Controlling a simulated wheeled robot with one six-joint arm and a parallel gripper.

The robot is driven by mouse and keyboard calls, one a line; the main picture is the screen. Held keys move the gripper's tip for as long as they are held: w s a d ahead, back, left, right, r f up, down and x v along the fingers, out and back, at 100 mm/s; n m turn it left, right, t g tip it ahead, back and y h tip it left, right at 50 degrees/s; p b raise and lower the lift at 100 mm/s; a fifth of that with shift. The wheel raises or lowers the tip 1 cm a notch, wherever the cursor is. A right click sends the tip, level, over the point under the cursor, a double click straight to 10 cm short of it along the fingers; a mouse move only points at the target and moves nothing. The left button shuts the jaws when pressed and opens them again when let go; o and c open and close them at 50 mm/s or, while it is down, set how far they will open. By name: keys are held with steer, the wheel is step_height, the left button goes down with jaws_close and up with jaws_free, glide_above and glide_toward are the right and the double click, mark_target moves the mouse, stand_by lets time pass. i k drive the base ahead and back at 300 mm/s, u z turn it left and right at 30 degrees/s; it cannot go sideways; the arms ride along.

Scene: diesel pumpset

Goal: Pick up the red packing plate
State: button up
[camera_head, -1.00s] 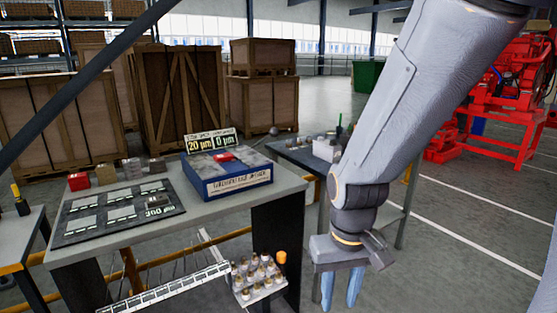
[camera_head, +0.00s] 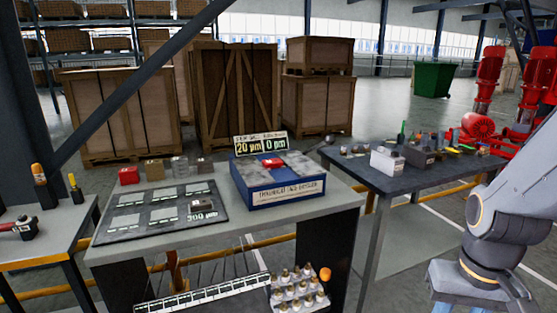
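A small red block (camera_head: 129,175) stands at the left end of a row of small blocks along the back of the grey table. Another small red piece (camera_head: 272,162) lies on top of the blue-sided box at the table's right. I cannot tell from this view which one is the packing plate. My gripper (camera_head: 458,307) is at the lower right, beyond the grey table's right side and well away from both red pieces. Its blue fingers stand apart with nothing visible between them; their tips are cut off by the bottom edge.
The grey table (camera_head: 335,205) holds a dark mat (camera_head: 110,231) with light panels and the blue box (camera_head: 290,200) with a number display (camera_head: 260,144). A dark table (camera_head: 365,185) with several parts stands right. A left bench (camera_head: 55,235) holds tools. Wooden crates (camera_head: 240,95) stand behind.

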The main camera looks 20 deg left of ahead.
mark_target(276, 162)
steer(key=u, duration=0.3)
steer(key=i, duration=0.65)
steer(key=u, duration=0.6)
